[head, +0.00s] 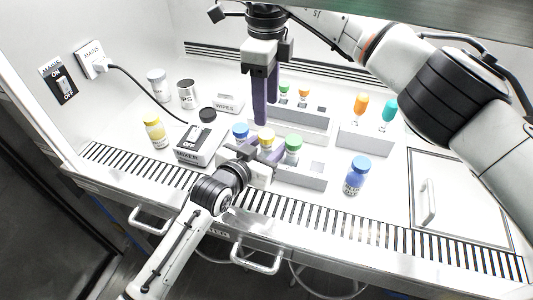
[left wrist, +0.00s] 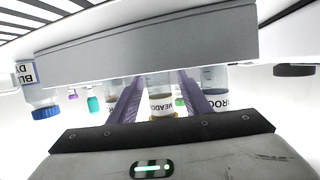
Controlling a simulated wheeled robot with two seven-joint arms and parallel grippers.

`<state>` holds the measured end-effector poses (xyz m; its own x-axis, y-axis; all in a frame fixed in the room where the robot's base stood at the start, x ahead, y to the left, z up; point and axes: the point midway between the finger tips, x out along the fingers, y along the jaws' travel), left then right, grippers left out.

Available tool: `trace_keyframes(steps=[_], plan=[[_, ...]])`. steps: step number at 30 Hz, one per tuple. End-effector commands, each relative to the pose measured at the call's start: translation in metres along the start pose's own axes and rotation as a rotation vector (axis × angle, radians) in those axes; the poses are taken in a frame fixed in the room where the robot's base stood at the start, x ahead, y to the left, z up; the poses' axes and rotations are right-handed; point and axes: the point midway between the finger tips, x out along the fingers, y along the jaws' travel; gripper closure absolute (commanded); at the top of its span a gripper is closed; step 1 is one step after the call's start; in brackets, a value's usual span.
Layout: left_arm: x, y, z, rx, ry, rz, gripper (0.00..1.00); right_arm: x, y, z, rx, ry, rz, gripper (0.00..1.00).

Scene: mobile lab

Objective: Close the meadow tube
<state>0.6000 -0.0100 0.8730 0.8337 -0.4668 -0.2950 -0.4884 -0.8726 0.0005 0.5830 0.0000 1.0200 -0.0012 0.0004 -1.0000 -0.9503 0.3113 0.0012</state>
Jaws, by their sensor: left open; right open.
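The meadow tube (left wrist: 160,105), a clear tube with a yellow cap (head: 266,134), stands in the front rack between a blue-capped tube (head: 240,132) and a green-capped tube (head: 293,142). Its label shows in the upside-down left wrist view. My left gripper (head: 264,150) is open, with its purple fingers on either side of the meadow tube. Whether they touch it is unclear. My right gripper (head: 267,110) is open and empty, pointing down above and behind the yellow cap. I cannot tell how tightly the cap sits.
A mixer (head: 200,143) stands left of the rack, with a yellow-capped bottle (head: 156,131) beyond it. A blue-capped dye bottle (head: 357,175) stands to the right. Back racks (head: 300,120) hold small tubes. The bench right of the dye bottle is clear up to a hatch (head: 455,195).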

Motion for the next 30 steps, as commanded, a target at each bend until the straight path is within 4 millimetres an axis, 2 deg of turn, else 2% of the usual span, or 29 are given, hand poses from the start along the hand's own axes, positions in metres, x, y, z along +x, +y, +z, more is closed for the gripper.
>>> trace_keyframes(steps=[6,13,18,30], plan=[[-0.042,-0.001,0.001,0.001,-0.001,-0.001,0.56,-0.003,0.000,0.000,0.000,0.000,0.000,0.49],[-0.075,-0.001,0.001,0.001,-0.002,-0.001,0.56,-0.003,0.000,0.000,0.000,0.000,0.000,0.49],[-0.085,0.000,0.001,0.000,-0.002,-0.001,0.56,-0.003,0.000,0.000,0.000,0.000,0.000,0.49],[-0.085,0.000,0.000,0.001,-0.001,0.000,0.56,-0.003,0.000,0.000,0.000,0.000,0.000,0.49]])
